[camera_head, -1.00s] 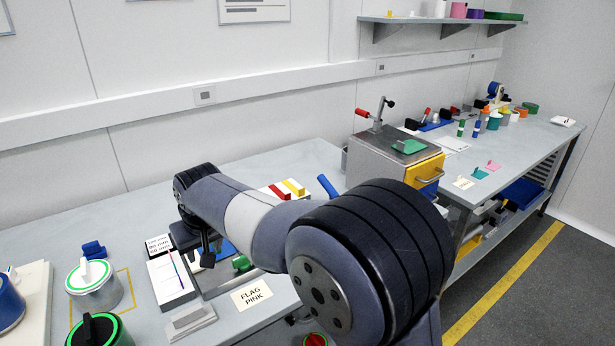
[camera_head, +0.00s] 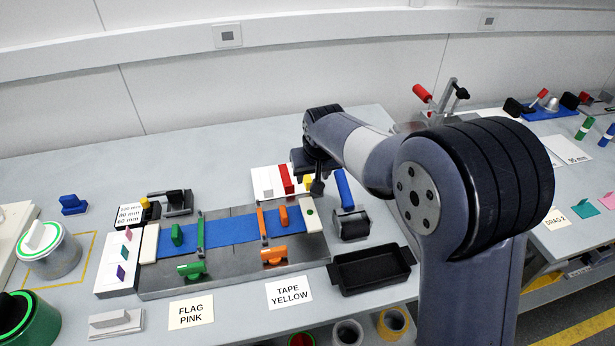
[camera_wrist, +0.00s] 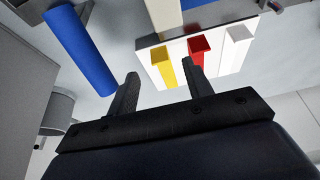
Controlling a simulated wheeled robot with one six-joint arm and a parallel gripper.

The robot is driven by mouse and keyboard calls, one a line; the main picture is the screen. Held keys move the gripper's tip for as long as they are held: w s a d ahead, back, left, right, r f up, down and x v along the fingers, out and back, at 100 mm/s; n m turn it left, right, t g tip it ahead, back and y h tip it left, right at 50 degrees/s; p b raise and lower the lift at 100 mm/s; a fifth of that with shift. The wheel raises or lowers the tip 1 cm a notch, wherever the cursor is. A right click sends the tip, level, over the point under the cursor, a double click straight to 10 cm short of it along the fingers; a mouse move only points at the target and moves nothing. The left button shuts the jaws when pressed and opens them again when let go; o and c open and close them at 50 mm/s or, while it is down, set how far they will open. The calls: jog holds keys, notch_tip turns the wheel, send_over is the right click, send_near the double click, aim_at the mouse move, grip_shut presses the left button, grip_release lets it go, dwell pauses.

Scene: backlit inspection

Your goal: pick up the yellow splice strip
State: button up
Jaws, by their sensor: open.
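The yellow splice strip (camera_wrist: 162,62) lies on a white board (camera_wrist: 217,72) beside a red strip (camera_wrist: 199,48) and a white strip (camera_wrist: 236,46). In the wrist view, my gripper (camera_wrist: 162,75) is open and empty, and the yellow strip shows between its fingertips. Whether the fingers are level with the strip or above it, I cannot tell. In the head view, the yellow strip (camera_head: 308,180) is partly hidden by my gripper (camera_head: 317,187), which hangs over the board's right end.
A blue cylinder (camera_wrist: 80,50) lies close to my gripper's left finger; it also shows in the head view (camera_head: 344,189). A metal fixture (camera_head: 200,285) with a blue strip stands in front of the board.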

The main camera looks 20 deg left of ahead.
jog(key=x, duration=0.4)
jog(key=shift+f, duration=0.2)
jog(key=shift+s, duration=0.1)
jog(key=c, duration=0.9)
